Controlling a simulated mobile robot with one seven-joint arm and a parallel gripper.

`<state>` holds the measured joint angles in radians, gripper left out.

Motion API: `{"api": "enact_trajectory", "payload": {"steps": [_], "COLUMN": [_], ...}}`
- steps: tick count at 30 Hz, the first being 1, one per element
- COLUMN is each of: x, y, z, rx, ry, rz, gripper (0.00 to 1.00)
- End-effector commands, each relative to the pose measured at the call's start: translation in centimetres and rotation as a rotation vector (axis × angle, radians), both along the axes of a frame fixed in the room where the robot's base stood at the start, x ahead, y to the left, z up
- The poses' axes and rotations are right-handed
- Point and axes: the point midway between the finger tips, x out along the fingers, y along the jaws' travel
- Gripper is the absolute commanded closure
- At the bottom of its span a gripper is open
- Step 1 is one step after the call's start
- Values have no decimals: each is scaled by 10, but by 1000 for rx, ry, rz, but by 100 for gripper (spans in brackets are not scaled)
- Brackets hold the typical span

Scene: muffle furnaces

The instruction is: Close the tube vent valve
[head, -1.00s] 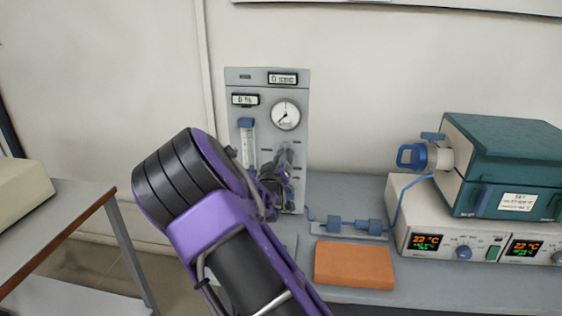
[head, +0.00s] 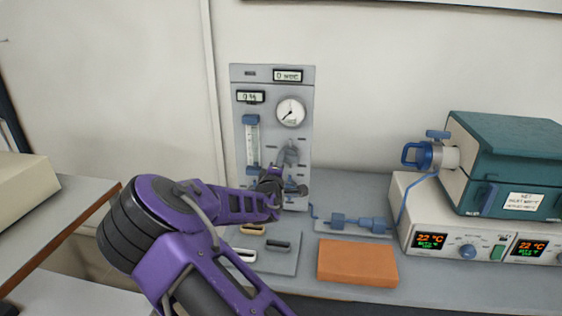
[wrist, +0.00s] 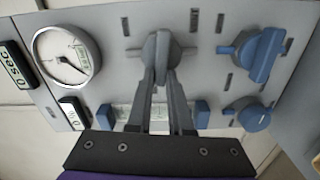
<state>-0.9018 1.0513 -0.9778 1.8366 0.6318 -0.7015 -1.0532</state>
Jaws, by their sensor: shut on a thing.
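My gripper (wrist: 160,72) is shut on a grey knob (wrist: 158,48) on the front of the grey gas panel (wrist: 100,18). In the head view my gripper (head: 285,162) reaches up to this knob, just below the round gauge (head: 291,112). Two blue knobs (wrist: 258,54) (wrist: 254,115) sit lower on the panel, apart from my fingers. No readable label shows which of these is the tube vent valve.
A flow tube (head: 252,147) stands left of the knob. An orange block (head: 357,262) and a grey mat (head: 276,258) with dark and light handles lie on the bench (head: 460,285) in front. Blue inline parts (head: 360,223) sit right of the panel.

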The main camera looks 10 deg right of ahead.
Motion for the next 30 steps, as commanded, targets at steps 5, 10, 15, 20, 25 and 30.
{"api": "enact_trajectory", "payload": {"steps": [5,10,15,20,25,30], "x": [0,0,0,0,0,0], "y": [0,0,0,0,0,0], "z": [-3,-4,-4,-4,-4,-4], "rx": [-81,-124,-143,-146,-145,-144], "ry": [28,42,48,49,49,48], "rz": [0,-1,-1,-1,-1,-1], "gripper": [100,100,100,100,100,58]}}
